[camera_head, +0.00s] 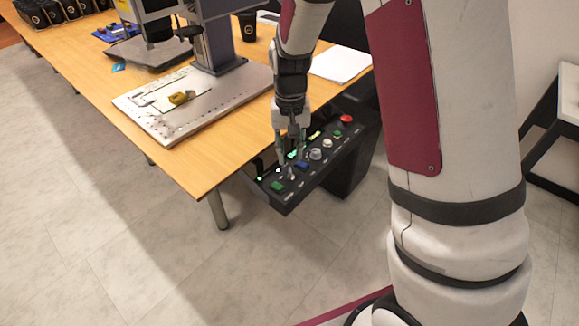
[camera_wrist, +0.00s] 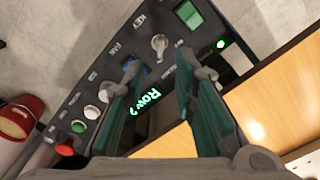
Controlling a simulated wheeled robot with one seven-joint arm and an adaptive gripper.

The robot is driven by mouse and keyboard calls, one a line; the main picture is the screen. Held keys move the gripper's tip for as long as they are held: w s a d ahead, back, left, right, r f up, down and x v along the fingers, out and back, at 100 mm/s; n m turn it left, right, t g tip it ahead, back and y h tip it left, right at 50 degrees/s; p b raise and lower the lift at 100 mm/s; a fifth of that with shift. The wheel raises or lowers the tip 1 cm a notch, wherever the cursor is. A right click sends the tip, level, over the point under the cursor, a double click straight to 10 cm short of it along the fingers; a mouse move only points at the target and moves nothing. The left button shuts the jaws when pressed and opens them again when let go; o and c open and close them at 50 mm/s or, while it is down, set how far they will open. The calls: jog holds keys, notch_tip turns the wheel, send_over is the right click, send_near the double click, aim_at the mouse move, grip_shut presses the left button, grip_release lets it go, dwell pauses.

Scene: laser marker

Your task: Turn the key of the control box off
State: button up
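The black control box (camera_head: 287,205) hangs at the table's right edge in the head view. Its panel (camera_wrist: 100,73) fills the upper left of the wrist view. The silver key (camera_wrist: 159,43) stands up from the panel near the "KEY" label, between a green switch (camera_wrist: 187,14) and a blue "FAN" switch partly behind a finger. My gripper (camera_wrist: 158,74) is open and empty, with a clear gap between its green-padded fingers. The key shows just beyond the fingertips and is not between them. In the head view my gripper (camera_head: 292,150) is over the panel.
A red emergency button (camera_head: 346,119) and several other buttons sit farther along the panel. The wooden table (camera_head: 185,155) lies beside the box and carries the laser marker's metal plate (camera_head: 205,112) and white paper (camera_head: 341,64). A lit green display (camera_wrist: 146,101) shows between my fingers.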

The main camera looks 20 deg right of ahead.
aim_at(290, 168)
notch_tip(290, 168, down, 5)
jog(key=shift+f+b, duration=0.15)
jog(key=shift+b, duration=0.35)
grip_shut()
